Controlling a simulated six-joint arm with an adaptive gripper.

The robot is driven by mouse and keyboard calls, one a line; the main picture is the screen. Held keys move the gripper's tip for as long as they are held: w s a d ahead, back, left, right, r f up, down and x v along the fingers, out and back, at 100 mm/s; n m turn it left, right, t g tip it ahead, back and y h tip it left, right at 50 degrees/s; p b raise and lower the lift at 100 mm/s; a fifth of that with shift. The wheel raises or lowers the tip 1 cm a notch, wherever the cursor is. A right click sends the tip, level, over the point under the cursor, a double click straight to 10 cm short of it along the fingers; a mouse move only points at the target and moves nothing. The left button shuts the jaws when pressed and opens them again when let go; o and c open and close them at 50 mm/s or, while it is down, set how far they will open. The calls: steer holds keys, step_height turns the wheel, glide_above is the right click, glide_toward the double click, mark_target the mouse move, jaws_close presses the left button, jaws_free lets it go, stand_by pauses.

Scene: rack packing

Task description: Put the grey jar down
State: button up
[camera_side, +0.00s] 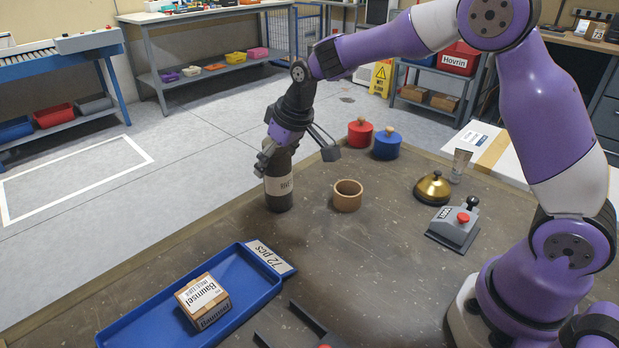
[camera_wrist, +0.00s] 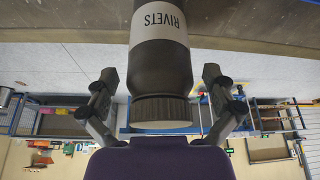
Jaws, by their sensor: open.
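The grey jar (camera_side: 279,187) is dark with a white label and stands upright on the table near its far left edge. In the wrist view the jar (camera_wrist: 160,68) shows its ribbed lid and a label reading "RIVETS". My gripper (camera_side: 296,160) is open at the top of the jar. In the wrist view my gripper (camera_wrist: 165,100) has one finger on each side of the lid, with gaps between the fingers and the jar.
A brown ring-shaped cup (camera_side: 347,196) stands just right of the jar. Red (camera_side: 360,133) and blue (camera_side: 386,144) lidded pots stand behind it. A brass bell (camera_side: 433,188) and a grey box with a red button (camera_side: 456,226) are farther right. A blue tray (camera_side: 150,318) holds a carton (camera_side: 203,301).

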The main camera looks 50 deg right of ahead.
steer(key=a+v, duration=0.1)
steer(key=v, duration=1.1)
steer(key=s+d+f+m, duration=0.1)
steer(key=s, duration=0.8)
steer(key=s+d+f+t, duration=0.1)
steer(key=s, duration=0.9)
steer(key=shift+d+m+h, duration=0.35)
steer(key=shift+m+h, duration=0.05)
